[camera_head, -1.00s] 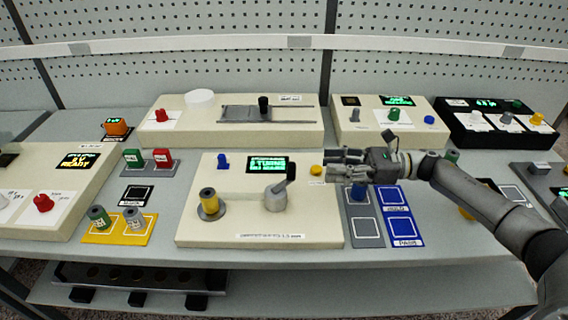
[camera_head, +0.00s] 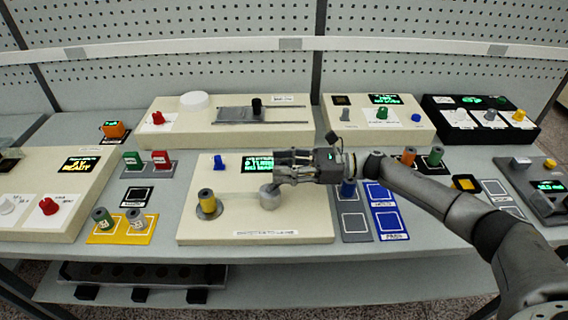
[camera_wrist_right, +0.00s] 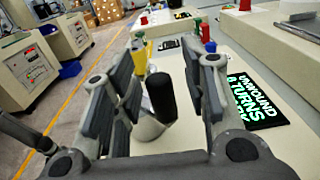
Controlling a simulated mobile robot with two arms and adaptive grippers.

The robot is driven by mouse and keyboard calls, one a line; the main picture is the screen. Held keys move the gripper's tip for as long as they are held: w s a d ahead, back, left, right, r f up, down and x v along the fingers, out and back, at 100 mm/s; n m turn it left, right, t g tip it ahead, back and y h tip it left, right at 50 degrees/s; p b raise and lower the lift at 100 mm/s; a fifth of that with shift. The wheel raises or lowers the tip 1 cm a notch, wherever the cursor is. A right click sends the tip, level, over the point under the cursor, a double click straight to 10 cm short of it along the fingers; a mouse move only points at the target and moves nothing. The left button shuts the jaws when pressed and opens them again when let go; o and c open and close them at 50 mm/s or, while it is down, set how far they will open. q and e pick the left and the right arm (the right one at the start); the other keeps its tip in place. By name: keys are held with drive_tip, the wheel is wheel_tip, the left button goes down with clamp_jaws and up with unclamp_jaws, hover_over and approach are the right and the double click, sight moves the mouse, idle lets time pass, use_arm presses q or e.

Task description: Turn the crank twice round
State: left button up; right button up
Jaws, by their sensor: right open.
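The crank (camera_head: 270,196) is a grey hub and arm with an upright black handle, on the cream winding box (camera_head: 290,222). In the head view my right gripper (camera_head: 277,168) covers the handle, with its fingers pointing left. In the right wrist view the black handle (camera_wrist_right: 162,97) stands between the two open fingers (camera_wrist_right: 163,68), with visible gaps on both sides. A yellow spool (camera_head: 206,199) sits on a grey disc left of the crank. The display (camera_wrist_right: 252,103) reads "UNWOUND" and a number of turns. My left gripper is out of view.
Cream control boxes (camera_head: 240,133) stand behind. A yellow tray (camera_head: 122,231) with two spools lies left. Blue marked pads (camera_head: 388,218) and grey pads (camera_head: 354,226) lie to the right, with a blue spool (camera_head: 348,188) close under my right wrist.

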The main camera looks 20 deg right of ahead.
drive_tip(key=shift+c, duration=2)
clamp_jaws()
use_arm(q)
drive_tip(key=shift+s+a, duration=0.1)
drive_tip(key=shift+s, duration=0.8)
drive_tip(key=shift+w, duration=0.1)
use_arm(e)
drive_tip(key=shift+s, duration=0.15)
